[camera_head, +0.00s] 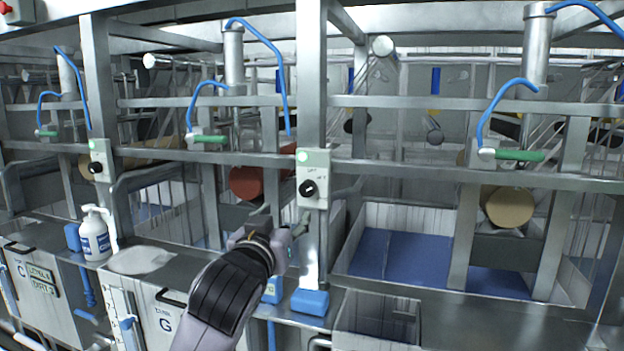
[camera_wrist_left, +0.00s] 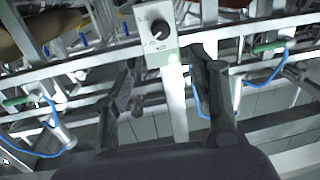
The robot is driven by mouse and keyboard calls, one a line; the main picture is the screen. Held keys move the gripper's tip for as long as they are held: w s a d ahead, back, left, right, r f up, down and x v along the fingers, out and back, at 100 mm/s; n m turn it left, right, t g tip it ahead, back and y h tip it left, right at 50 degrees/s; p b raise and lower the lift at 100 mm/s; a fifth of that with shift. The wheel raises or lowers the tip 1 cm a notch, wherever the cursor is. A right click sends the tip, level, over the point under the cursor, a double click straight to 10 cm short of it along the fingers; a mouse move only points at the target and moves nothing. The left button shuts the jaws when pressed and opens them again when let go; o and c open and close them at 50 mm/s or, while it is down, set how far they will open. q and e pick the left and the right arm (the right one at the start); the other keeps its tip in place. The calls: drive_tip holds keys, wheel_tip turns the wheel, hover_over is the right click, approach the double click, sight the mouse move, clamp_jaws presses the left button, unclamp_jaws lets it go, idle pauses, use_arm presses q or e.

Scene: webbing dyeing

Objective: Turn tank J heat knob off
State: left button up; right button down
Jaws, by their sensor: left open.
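A black round heat knob (camera_head: 308,188) sits on a pale control box (camera_head: 313,178) with a green light at its top, on the central upright post. I cannot read a tank letter J beside it. In the left wrist view the same knob (camera_wrist_left: 159,29) is at the top centre, its white pointer mark slanted. My left gripper (camera_head: 281,222) is just below and left of the box, pointing towards it. In the left wrist view its two fingers (camera_wrist_left: 165,75) are spread, one on each side of the post, with nothing held. My right gripper is not in view.
A similar knob (camera_head: 96,168) is on the post further left. A white bottle (camera_head: 95,235) and a blue block (camera_head: 310,302) stand on the ledge. Rails with green-handled valves (camera_head: 517,155) cross above. A tank with blue liquid (camera_head: 400,258) lies to the right.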

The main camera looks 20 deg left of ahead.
sight(306, 191)
use_arm(q)
drive_tip(key=w+p, duration=0.1)
drive_tip(key=w, duration=0.4)
drive_tip(key=w+a+p, duration=0.1)
drive_tip(key=w, duration=0.5)
drive_tip(key=w+p, duration=0.2)
drive_tip(key=w, duration=0.4)
drive_tip(key=shift+w+a+f, duration=0.15)
drive_tip(key=shift+c, duration=0.6)
drive_tip(key=c, duration=1.1)
drive_tip(key=shift+o, duration=0.2)
